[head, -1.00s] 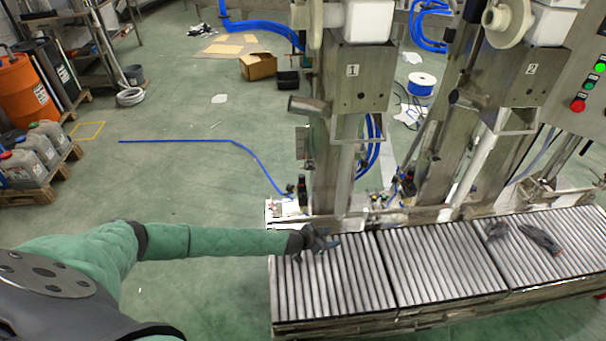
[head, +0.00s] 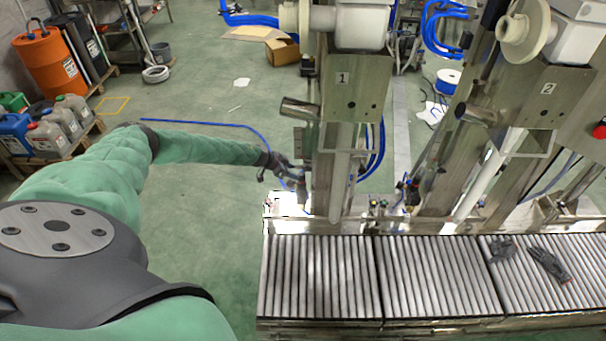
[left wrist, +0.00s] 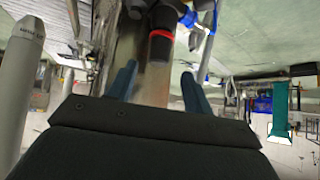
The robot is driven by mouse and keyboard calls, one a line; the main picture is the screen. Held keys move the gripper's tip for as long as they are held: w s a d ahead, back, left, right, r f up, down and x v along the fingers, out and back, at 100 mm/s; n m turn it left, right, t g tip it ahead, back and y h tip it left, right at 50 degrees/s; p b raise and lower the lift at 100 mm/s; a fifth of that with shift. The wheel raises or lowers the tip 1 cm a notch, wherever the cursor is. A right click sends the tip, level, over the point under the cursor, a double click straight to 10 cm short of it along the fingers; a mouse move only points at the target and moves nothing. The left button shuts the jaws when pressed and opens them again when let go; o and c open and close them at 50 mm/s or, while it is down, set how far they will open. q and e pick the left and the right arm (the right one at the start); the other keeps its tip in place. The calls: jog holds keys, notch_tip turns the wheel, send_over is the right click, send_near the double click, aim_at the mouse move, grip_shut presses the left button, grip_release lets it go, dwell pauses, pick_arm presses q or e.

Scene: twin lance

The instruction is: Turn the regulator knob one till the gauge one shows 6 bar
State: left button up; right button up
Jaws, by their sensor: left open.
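My left gripper (head: 287,171) is at the left side of the post of filling station 1, above the front ledge. In the left wrist view its two blue-grey fingers (left wrist: 160,86) stand apart with nothing held between them. A dark regulator knob (left wrist: 162,42) with a red ring shows just beyond the fingertips, roughly in line with the gap. In the head view the dark regulator (head: 303,190) at station 1 is small and partly covered by the gripper. I cannot make out gauge one or its reading. My right gripper is not in view.
Station 1's steel post and head (head: 355,88) stand right beside the gripper. The roller conveyor (head: 318,275) runs along the front. A blue hose (head: 215,124) lies on the floor behind. A second dark regulator (head: 412,192) is at station 2. Dark gloves (head: 548,263) lie on the rollers.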

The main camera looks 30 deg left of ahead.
aim_at(300, 174)
pick_arm(q)
jog(key=shift+x, duration=3.1)
jog(key=shift+d+r, duration=0.15)
